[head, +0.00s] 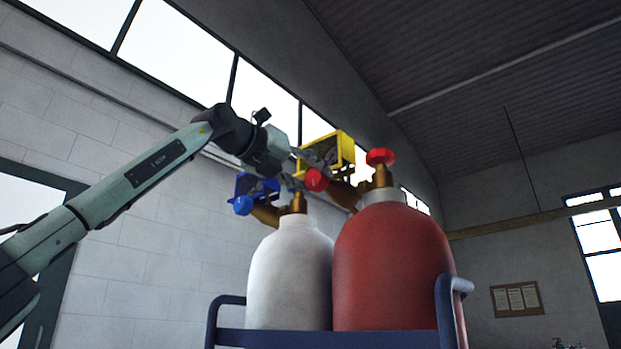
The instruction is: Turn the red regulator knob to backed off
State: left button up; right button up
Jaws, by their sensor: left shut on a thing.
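The red regulator knob (316,180) sticks out at the front of the regulator with the yellow frame (345,148), on the brass fitting of the red cylinder (392,265). My left gripper (313,164) comes in from the left and is shut on the red regulator knob. Its fingers partly overlap the yellow frame, so the exact contact is hard to see. The knob's turn position cannot be read. My right gripper is not in view.
A second red knob (380,156) sits on top of the red cylinder. A white cylinder (291,277) stands left of it, with a blue regulator knob (242,205) and blue frame close below my left gripper. A blue cart rail (330,343) runs in front.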

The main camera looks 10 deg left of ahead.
pick_arm(q)
jog(key=shift+n, duration=1.2)
jog(key=o, duration=1.2)
jog(key=shift+c, duration=0.2)
jog(key=v, duration=1.2)
